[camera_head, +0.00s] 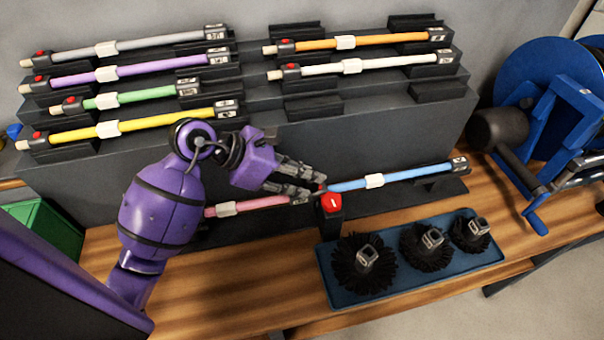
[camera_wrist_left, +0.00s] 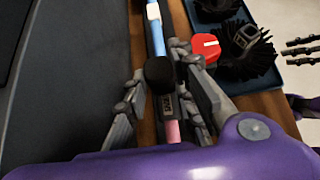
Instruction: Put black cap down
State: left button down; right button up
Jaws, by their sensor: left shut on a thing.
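The black cap (camera_wrist_left: 160,72) shows in the left wrist view as a dark rounded piece between the fingertips of my left gripper (camera_wrist_left: 163,84). The gripper is shut on it. The cap is just above or at the labelled end of the pink rod (camera_wrist_left: 173,131); I cannot tell whether they touch. In the head view my left gripper (camera_head: 305,181) is low over the bench, between the pink rod (camera_head: 250,206) and the blue rod (camera_head: 400,177); its fingers hide the cap. Grey fingers of what looks like my right gripper (camera_wrist_left: 301,49) show at the wrist view's right edge, their opening unclear.
A red-topped black post (camera_head: 331,203) stands close to my left fingertips. A blue tray (camera_head: 400,279) with black brushes lies to the front right. The stepped dark rack (camera_head: 330,135) with several rods rises behind. A blue reel (camera_head: 545,75) stands at right.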

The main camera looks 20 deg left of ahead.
pick_arm(q)
jog(key=shift+f, duration=0.2)
jog(key=c, duration=1.5)
grip_release()
jog(key=shift+r, duration=0.1)
jog(key=shift+o, duration=0.2)
jog(key=shift+r, duration=0.2)
jog(key=v, duration=1.2)
jog(key=shift+b, duration=0.35)
jog(key=shift+f, duration=0.1)
